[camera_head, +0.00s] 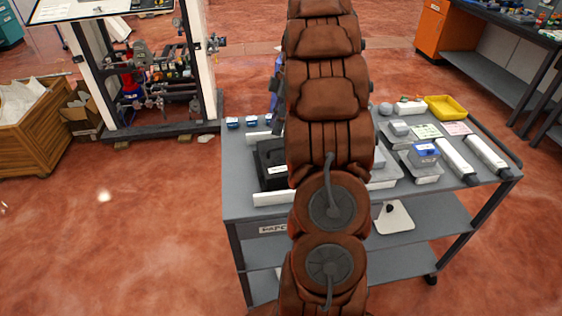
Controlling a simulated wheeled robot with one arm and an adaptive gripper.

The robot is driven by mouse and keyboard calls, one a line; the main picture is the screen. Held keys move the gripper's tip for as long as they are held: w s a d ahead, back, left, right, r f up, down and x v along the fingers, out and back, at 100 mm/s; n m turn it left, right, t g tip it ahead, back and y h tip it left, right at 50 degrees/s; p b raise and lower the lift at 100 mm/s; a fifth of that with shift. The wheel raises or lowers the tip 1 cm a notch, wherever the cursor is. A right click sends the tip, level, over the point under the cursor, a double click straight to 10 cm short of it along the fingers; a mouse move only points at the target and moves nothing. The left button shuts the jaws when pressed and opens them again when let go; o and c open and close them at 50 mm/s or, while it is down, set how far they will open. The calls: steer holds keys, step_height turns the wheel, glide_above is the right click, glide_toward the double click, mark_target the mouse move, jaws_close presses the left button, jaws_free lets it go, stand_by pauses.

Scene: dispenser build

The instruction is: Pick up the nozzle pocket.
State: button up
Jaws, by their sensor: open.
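I cannot tell which item is the nozzle pocket. Several parts lie on the grey cart's top (240,185), and the small labels on them are unreadable here. One is a blue block (424,152) with a white label, on a grey and white base on the right half. Small blue-topped pieces (233,123) stand at the back left. A black box (270,165) lies beside my arm on the left half. My brown padded arm rises through the middle, over the cart, and hides its centre. My gripper is not visible.
A yellow tray (446,107) sits at the cart's back right. A white-framed machine (150,75) and a wooden crate (30,125) stand at the left. A workbench (500,60) is at the upper right.

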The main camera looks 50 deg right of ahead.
mark_target(282, 144)
steer(key=shift+n+t, duration=0.3)
steer(key=shift+n, duration=0.4)
steer(key=shift+s+d+f+p, duration=0.1)
steer(key=shift+d+f+p, duration=0.1)
steer(key=shift+d+f, duration=0.65)
steer(key=shift+s+d+f+p, duration=0.1)
steer(key=shift+d+f+p, duration=0.1)
steer(key=shift+d+f, duration=0.6)
steer(key=shift+d+p+x, duration=0.2)
steer(key=shift+p+x, duration=0.5)
steer(key=shift+x, duration=0.65)
steer(key=shift+d+p+x, duration=0.2)
steer(key=shift+p+x, duration=0.45)
steer(key=shift+x, duration=0.7)
steer(key=shift+f, duration=0.15)
steer(key=shift+c, duration=0.3)
jaws_close()
